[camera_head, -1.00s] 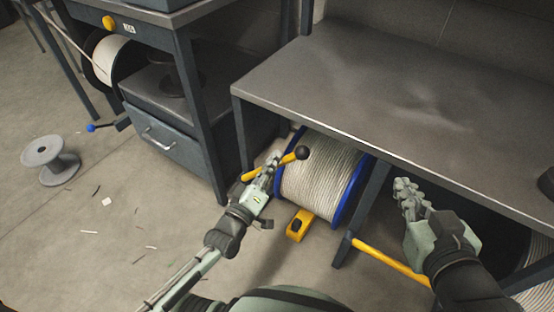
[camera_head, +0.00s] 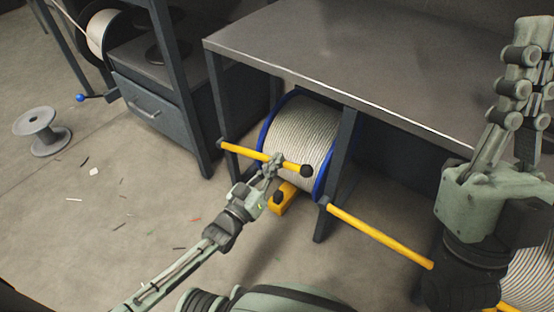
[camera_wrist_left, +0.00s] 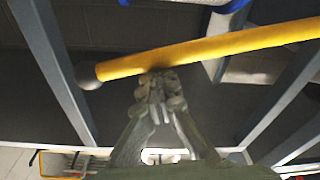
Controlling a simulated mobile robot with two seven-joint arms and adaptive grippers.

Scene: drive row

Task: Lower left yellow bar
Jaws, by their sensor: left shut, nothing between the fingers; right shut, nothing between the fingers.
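The left yellow bar (camera_head: 245,152) crosses in front of the cable drum under the bench and slopes down rightward to its black knob (camera_head: 307,171). In the left wrist view the bar (camera_wrist_left: 210,50) runs across above the fingers, its knob (camera_wrist_left: 88,79) at the left. My left gripper (camera_head: 272,165) is shut and empty at the bar, near the knob end. In the wrist view its fingertips (camera_wrist_left: 161,84) are at the bar's lower edge; I cannot tell whether they touch. My right gripper (camera_head: 527,85) is shut and empty, raised at the right.
The white-cable drum (camera_head: 303,130) has blue rims. A yellow block (camera_head: 284,199) is on the floor below it. Another yellow bar (camera_head: 380,235) extends right from a bench leg (camera_head: 337,165). An empty spool (camera_head: 42,133) and scraps lie on open floor at the left.

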